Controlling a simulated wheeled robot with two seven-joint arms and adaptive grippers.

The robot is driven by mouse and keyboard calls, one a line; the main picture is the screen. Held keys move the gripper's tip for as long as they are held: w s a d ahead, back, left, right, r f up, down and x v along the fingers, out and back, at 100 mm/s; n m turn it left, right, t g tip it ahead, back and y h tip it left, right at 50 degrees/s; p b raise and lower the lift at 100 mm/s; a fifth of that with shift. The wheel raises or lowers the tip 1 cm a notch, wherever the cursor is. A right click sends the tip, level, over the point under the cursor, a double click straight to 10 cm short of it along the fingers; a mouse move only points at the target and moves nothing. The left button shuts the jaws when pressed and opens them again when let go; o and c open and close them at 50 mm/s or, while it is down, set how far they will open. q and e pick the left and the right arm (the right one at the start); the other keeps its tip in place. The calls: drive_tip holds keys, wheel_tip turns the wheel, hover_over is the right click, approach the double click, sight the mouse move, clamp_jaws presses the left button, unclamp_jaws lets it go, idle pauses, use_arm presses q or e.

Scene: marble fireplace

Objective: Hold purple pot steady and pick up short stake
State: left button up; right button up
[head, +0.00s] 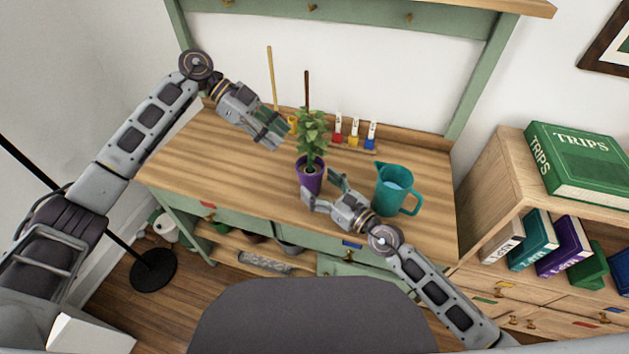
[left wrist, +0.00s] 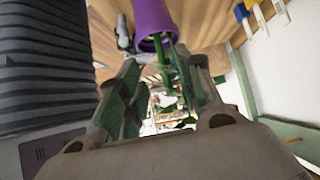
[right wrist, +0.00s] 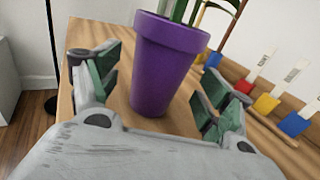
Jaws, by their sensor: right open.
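The purple pot (head: 311,181) stands upright on the wooden bench, holding a leafy green plant (head: 312,130). A dark brown stake (head: 306,86) rises behind the leaves; its lower end is hidden. A taller-looking tan stake (head: 271,75) stands farther left. I cannot tell which is the short stake. My right gripper (head: 321,187) is open at the pot's front; in the right wrist view the pot (right wrist: 165,70) shows between its fingers, apparently not clamped. My left gripper (head: 274,134) is open and empty, left of the plant. The pot is also in the left wrist view (left wrist: 153,18).
A teal pitcher (head: 392,189) stands right of the pot, close to my right gripper. Red, yellow and blue labelled items (head: 354,132) stand along the bench's back edge. The left part of the bench top (head: 215,165) is clear. A bookshelf (head: 490,195) stands at the right.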

drive_tip(key=shift+x, duration=1.1)
drive_tip(key=c, duration=1.2)
drive_tip(key=shift+c, duration=0.2)
